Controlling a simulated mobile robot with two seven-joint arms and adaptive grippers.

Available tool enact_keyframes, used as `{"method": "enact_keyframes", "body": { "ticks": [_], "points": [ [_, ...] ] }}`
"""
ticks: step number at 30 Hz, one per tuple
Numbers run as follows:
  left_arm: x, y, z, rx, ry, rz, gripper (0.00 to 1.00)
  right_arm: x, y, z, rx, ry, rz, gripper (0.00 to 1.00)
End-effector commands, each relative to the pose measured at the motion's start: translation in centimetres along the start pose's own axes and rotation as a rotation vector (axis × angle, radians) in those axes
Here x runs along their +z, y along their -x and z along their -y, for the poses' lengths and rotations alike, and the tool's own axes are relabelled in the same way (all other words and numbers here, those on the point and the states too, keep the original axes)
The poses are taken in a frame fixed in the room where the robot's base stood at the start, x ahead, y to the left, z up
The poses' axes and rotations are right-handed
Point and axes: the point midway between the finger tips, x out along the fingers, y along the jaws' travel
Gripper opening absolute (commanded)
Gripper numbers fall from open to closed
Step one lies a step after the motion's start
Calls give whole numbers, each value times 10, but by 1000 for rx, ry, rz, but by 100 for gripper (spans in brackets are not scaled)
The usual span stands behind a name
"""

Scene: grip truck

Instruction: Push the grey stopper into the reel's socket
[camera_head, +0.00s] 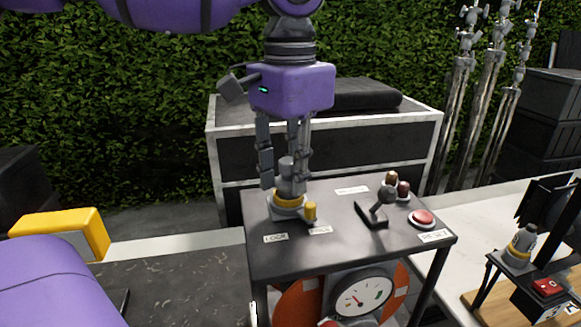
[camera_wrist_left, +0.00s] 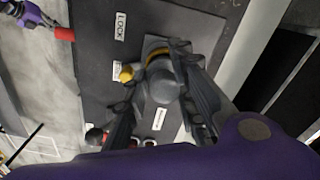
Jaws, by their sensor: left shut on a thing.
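My left gripper (camera_head: 283,181) reaches straight down from above. It is shut on a grey stopper (camera_head: 287,168), an upright rounded cylinder. In the left wrist view the stopper's round top (camera_wrist_left: 167,85) shows between the two fingers. The stopper stands at a yellow ring (camera_head: 289,200) on the dark panel top. I cannot tell how deep it sits, as the fingers hide part of its sides. A small yellow knob (camera_head: 310,211) stands beside the ring. An orange reel (camera_head: 297,303) shows under the panel, partly behind a gauge.
A lever (camera_head: 382,205) and a red button (camera_head: 423,218) stand on the panel's right side. A grey cone with a yellow band (camera_head: 522,243) stands on a stand at far right. A yellow block (camera_head: 62,232) is at left. A hedge fills the back.

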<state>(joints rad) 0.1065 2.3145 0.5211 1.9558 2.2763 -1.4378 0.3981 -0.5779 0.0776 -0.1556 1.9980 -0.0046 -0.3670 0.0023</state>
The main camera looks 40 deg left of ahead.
Motion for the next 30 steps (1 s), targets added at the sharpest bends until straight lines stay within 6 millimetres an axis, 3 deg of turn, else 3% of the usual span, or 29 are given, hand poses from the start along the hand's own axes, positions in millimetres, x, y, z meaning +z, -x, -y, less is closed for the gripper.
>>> {"method": "enact_keyframes", "body": {
  "ticks": [20, 21, 26, 30],
  "points": [
    [0, -13, 0, 0, 0, 2, 0, -5, -6, 2, -4, 2, -10, 0],
    [0, -13, 0, 0, 0, 2, 25, -4, -6, 2, -4, 2, -9, 0],
    [1, -14, 0, 0, 0, 3, 46, 0, -3, 1, -2, 1, -1, 0],
    [1, -14, 0, 0, 0, 3, 46, 4, -1, 0, 0, 0, 5, 0]
  ]
}}
